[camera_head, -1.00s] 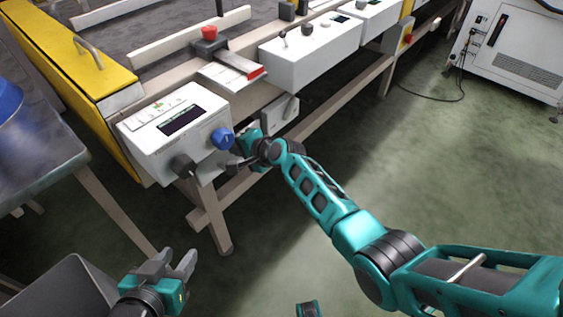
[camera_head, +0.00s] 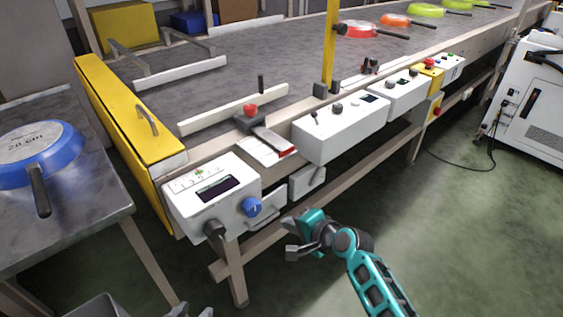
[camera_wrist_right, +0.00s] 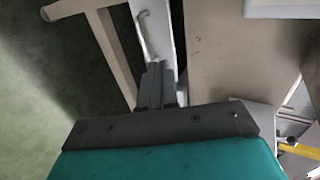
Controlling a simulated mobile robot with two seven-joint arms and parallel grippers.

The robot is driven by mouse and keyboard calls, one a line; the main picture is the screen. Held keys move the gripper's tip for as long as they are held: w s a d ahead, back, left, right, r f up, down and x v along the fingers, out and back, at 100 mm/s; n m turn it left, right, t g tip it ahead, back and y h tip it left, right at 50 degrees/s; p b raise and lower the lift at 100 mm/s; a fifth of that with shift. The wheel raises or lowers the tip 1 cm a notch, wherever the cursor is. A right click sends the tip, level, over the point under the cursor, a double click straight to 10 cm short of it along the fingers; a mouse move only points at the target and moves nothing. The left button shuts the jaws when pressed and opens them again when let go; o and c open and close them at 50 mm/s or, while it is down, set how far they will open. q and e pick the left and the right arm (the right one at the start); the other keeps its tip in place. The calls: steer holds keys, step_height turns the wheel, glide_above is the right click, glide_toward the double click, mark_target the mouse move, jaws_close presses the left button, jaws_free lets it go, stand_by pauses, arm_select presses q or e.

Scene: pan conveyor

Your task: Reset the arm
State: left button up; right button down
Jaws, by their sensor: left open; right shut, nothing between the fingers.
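My right gripper (camera_head: 293,250) is in front of the conveyor frame, below and to the right of the white control box (camera_head: 212,195) with the blue knob (camera_head: 251,207). It stands apart from the knob in the picture. In the right wrist view the fingers (camera_wrist_right: 159,86) are together with nothing between them, and a pale beam shows behind them. Only the tips of my left gripper (camera_head: 195,311) show at the bottom edge of the head view; it is open, and the rest of it is cut off.
A table at the left holds a blue pan (camera_head: 38,150). The conveyor (camera_head: 230,75) carries several coloured pans at its far end. White control boxes (camera_head: 342,128) line its front side. A white cabinet (camera_head: 530,100) stands at the right, with open green floor before it.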

steer(key=s+d+n+h, duration=0.1)
steer(key=s+d+n, duration=0.25)
steer(key=s, duration=0.35)
steer(key=s+d+n+t+h, duration=0.1)
steer(key=s+d+n+h, duration=0.15)
steer(key=s+n, duration=0.35)
steer(key=s+d+n+h, duration=0.1)
steer(key=s+d+n, duration=0.2)
steer(key=s, duration=0.5)
arm_select(q)
steer(key=s+a+r+y+p, duration=0.1)
steer(key=a+r+p, duration=0.2)
steer(key=r+p, duration=0.6)
steer(key=shift+s+p, duration=0.25)
steer(key=shift+p, duration=1.85)
arm_select(e)
steer(key=s+d+r, duration=0.1)
steer(key=d+r, duration=0.2)
steer(key=r, duration=0.6)
steer(key=shift+s+d+r+h, duration=0.15)
steer(key=shift+s+r+h, duration=0.1)
steer(key=shift+h, duration=0.2)
steer(key=shift+n, duration=0.25)
